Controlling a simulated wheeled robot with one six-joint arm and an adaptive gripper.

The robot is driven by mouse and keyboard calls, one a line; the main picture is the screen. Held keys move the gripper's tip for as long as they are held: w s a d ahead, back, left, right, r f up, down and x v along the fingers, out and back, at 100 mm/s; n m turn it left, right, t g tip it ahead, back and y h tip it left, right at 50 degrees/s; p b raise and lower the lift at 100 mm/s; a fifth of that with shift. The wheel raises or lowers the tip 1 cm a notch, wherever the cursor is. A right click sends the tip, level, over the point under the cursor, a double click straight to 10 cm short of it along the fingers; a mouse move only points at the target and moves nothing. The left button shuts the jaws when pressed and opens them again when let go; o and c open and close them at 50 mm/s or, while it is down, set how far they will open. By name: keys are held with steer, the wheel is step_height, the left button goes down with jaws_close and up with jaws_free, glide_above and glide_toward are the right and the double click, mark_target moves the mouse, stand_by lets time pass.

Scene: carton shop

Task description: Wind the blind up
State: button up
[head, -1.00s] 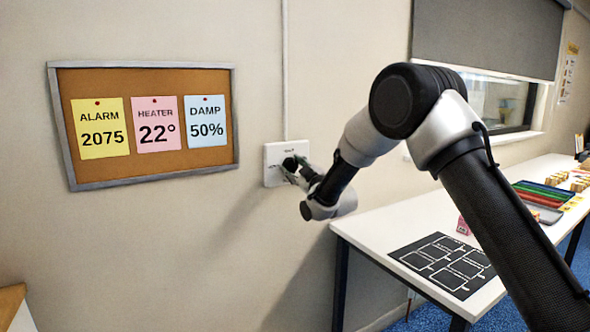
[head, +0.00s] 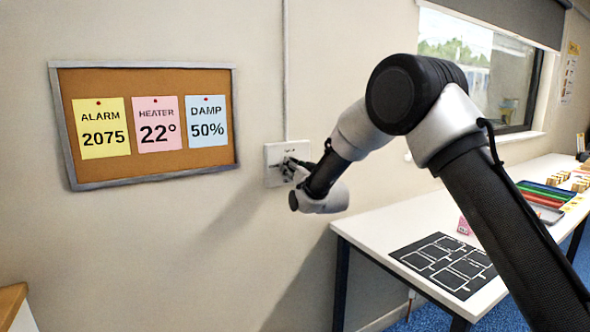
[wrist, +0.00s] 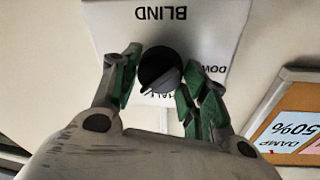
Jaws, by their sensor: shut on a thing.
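The blind (head: 510,18) is a dark grey sheet at the upper right of the head view, with its lower edge near the window's top. The white wall plate (head: 271,153) also shows upside down in the wrist view (wrist: 222,38), labelled BLIND, with DOWN and part of HALF readable. Its round black knob (wrist: 160,70) sits between my green-padded fingers. My gripper (head: 291,168) is shut on the knob, one finger on each side, seen close in the wrist view (wrist: 160,76). In the head view the fingers mostly hide the knob.
A framed cork board (head: 150,165) with three notes hangs left of the plate. A white table (head: 385,225) with a black mat (head: 445,262) and coloured trays (head: 545,195) stands at the right. The window (head: 470,60) shows below the blind.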

steer(key=m, duration=0.4)
steer(key=shift+r+m+h, duration=0.15)
steer(key=shift+m+h, duration=0.15)
steer(key=shift+m, duration=0.1)
steer(key=shift+r+m+g, duration=0.15)
steer(key=shift+m+g, duration=0.25)
steer(key=shift+m, duration=1)
stand_by(1.5)
steer(key=o, duration=1)
steer(key=v, duration=1.2)
steer(key=shift+o, duration=0.2)
